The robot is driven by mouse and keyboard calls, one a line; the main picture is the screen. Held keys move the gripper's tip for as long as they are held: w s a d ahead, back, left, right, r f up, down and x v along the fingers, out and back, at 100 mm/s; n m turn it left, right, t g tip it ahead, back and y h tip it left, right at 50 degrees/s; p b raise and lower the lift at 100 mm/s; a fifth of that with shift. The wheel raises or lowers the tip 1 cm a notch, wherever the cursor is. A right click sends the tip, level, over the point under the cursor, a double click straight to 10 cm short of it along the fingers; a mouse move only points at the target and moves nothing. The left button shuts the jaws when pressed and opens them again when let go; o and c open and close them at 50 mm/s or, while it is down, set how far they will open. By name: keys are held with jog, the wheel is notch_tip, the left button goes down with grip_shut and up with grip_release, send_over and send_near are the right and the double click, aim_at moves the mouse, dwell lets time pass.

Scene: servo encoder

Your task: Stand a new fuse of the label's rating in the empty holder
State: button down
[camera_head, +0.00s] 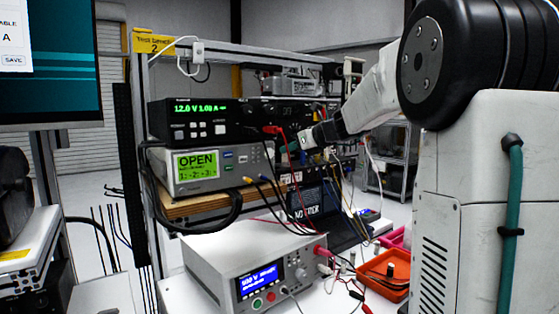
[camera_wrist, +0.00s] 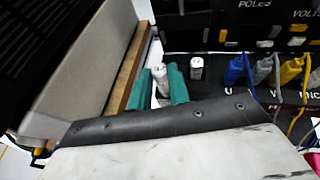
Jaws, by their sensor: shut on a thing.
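My gripper (camera_wrist: 161,88) has teal fingers and is shut on a white, capped cylindrical fuse (camera_wrist: 160,73), which looks upright, slightly tilted in the wrist view. A second white fuse (camera_wrist: 196,68) stands upright on a dark block just to the right of the fingers. The empty holder cannot be made out; the fingers and my wrist cover part of that area. No rating can be read on the held fuse or on a label. In the head view my gripper (camera_head: 289,147) is small, at the right side of the stacked instruments, and the fuse is not clear there.
Blue and yellow plugs (camera_wrist: 233,70) with wires stand right of the second fuse. A grey instrument case (camera_wrist: 75,62) and wooden shelf edge (camera_wrist: 125,75) lie close on the left. In the head view, an orange tray (camera_head: 377,283) sits on the bench beside a power supply (camera_head: 250,265).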

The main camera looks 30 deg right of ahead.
send_over(281, 169)
jog(key=shift+f, duration=2)
jog(key=shift+f, duration=0.15)
jog(key=c, duration=1.3)
grip_release()
